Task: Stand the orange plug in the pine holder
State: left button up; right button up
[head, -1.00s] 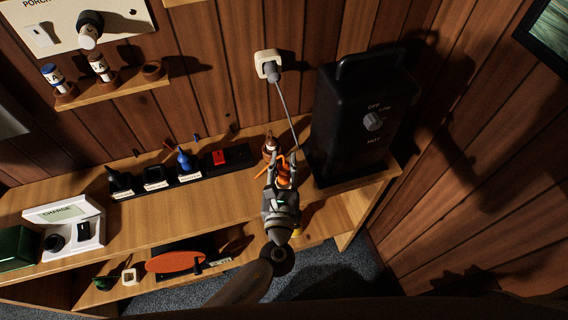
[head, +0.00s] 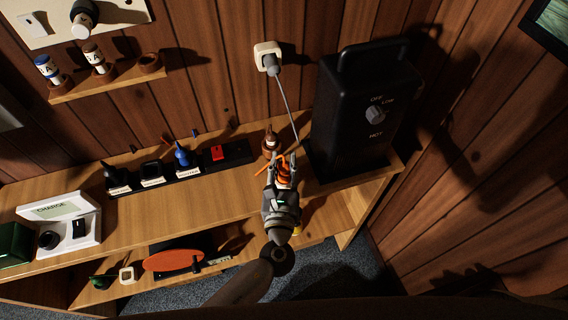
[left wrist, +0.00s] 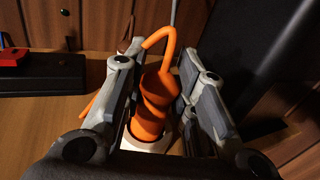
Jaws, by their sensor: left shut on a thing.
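My left gripper (head: 283,168) is shut on the orange plug (head: 284,178), above the right part of the wooden shelf. In the left wrist view the plug (left wrist: 153,103) sits between the two fingers, with its orange cord (left wrist: 158,38) looping up and over to the right. A pale rim (left wrist: 150,143) shows around the plug's lower end. I cannot tell whether it belongs to the plug or to the pine holder. I cannot make out the pine holder for sure in the head view; the gripper covers that spot. My right gripper is not in view.
A tall black heater (head: 362,112) stands close to the right of the gripper. A brown bottle-like object (head: 271,146) is just behind it. A black strip (head: 183,170) with several items lies to the left. Bare shelf (head: 190,205) lies in front of the strip.

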pick_arm(q)
jog(key=shift+f+b, duration=0.85)
jog(key=shift+f, duration=0.15)
jog(key=o, duration=1.1)
jog(key=s+a, duration=0.1)
jog(key=s, duration=1.1)
jog(key=shift+a, duration=0.3)
